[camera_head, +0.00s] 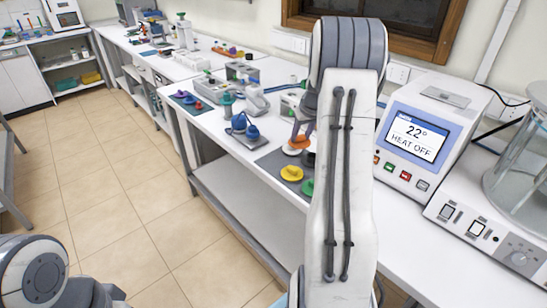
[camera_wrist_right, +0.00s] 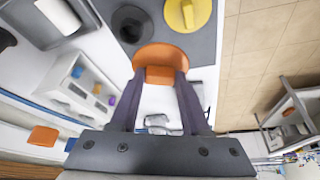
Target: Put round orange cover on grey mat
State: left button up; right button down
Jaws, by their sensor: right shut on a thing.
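The round orange cover (camera_wrist_right: 160,57) is between the fingers of my right gripper (camera_wrist_right: 158,78), which is shut on its raised grip. In the head view the orange cover (camera_head: 291,151) shows beside my right arm, by the grey mat (camera_head: 270,162). In the right wrist view the cover overlaps the edge of the grey mat (camera_wrist_right: 200,46); whether it touches the mat I cannot tell. A yellow cover (camera_head: 292,173), a green cover (camera_head: 307,187) and a dark cover (camera_wrist_right: 132,24) lie on the mat. My left gripper is out of view.
Blue-topped items (camera_head: 240,123) stand left of the mat, and another dark mat with coloured covers (camera_head: 190,100) lies farther along the bench. A heater with a lit screen (camera_head: 416,137) stands at the right. The bench's front edge is close to the mat.

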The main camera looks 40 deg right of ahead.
jog(key=w+a+f+p, duration=0.1)
jog(key=w, duration=0.1)
jog(key=w+a+f, duration=0.2)
jog(key=w, duration=0.1)
jog(key=w+a+f+p, duration=0.1)
jog(key=w+a+f, duration=0.1)
jog(key=shift+w+a+f+p, duration=0.1)
jog(key=shift+w+f+p, duration=0.1)
jog(key=shift+p, duration=0.15)
notch_tip(320, 180, down, 4)
jog(key=shift+r+p, duration=0.1)
jog(key=shift+p, duration=0.5)
jog(key=shift+f, duration=0.2)
jog(key=shift+f+b, duration=0.2)
jog(key=shift+b, duration=0.15)
jog(key=shift+c, duration=1.9)
grip_release()
jog(key=shift+r, duration=0.1)
jog(key=shift+r, duration=0.1)
